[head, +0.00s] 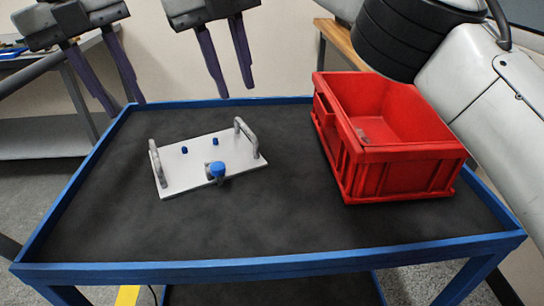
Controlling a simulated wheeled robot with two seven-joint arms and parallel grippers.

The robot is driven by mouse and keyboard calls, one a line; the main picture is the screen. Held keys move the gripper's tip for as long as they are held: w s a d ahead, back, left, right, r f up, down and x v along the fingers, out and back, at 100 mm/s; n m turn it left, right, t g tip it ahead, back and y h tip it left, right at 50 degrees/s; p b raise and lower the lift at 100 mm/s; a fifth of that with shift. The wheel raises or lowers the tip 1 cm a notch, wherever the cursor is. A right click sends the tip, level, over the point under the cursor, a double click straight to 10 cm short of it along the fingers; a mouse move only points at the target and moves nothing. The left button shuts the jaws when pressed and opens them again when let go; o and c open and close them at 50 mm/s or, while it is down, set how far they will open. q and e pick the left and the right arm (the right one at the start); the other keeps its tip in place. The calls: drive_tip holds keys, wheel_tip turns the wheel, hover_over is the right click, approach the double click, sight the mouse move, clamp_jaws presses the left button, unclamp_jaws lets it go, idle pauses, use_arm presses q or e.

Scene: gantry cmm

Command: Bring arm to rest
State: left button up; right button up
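My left gripper (124,107) hangs at the upper left, its two dark fingers apart with nothing between them. Its fingertips show near the table's back left corner. My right gripper (237,92) hangs at the upper middle, also open and empty. Its fingertips show just above the table's back edge in the picture, above and apart from the fixture plate. My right arm's pale and dark links show at the upper right. The white fixture plate (182,178) lies on the table with two grey handles, two small blue pins and a blue-topped knob.
The blue-rimmed table (300,267) has a dark top, clear at the front and in the middle. A red bin (408,167) stands at its right, seemingly empty apart from a small mark or piece inside. A grey bench (40,131) stands behind at left.

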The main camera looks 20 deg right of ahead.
drive_tip(key=shift+f, duration=0.1)
drive_tip(key=f, duration=0.4)
drive_tip(key=d+f, duration=0.1)
drive_tip(key=f, duration=0.2)
drive_tip(key=d+f, duration=0.1)
drive_tip(key=f, duration=0.3)
drive_tip(key=shift+w+d+f, duration=0.15)
drive_tip(key=shift+w+f, duration=0.05)
drive_tip(key=shift+f, duration=0.15)
use_arm(q)
hover_over(152, 148)
drive_tip(key=a, duration=0.1)
drive_tip(key=shift+s+f, duration=0.1)
drive_tip(key=shift+f, duration=2.75)
